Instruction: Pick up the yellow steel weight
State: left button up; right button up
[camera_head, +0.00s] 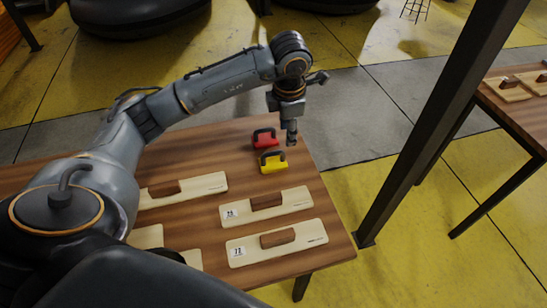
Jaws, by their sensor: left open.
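The yellow steel weight (274,167) with a dark handle sits on the wooden table (215,152) near its far right edge. A red weight (264,142) with a dark handle stands just behind it. My left gripper (291,140) hangs pointing down, above and slightly to the right of the two weights. It is small in the picture, open, and appears apart from the yellow weight. My right gripper is not in the picture.
Several pale boards with brown blocks, such as the nearest one (277,243), lie on the table in front of the weights. A dark post (428,130) rises right of the table. Another table (518,108) stands at the right edge.

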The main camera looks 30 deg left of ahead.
aim_at(276, 151)
pick_arm(q)
jog(key=shift+y, duration=0.4)
jog(key=a+f, duration=0.1)
jog(key=f, duration=0.1)
jog(key=a+f+p, duration=0.1)
jog(key=f, duration=0.2)
jog(key=w+a+f, duration=0.1)
jog(key=f, duration=0.1)
jog(key=shift+a+f, duration=0.25)
jog(key=f, duration=0.1)
jog(key=f+p, duration=0.1)
jog(key=f, duration=0.1)
jog(key=f+p, duration=0.1)
jog(key=f, duration=0.1)
jog(key=shift+a, duration=0.35)
jog(key=shift+w+f, duration=0.1)
jog(key=shift+f, duration=0.05)
grip_shut()
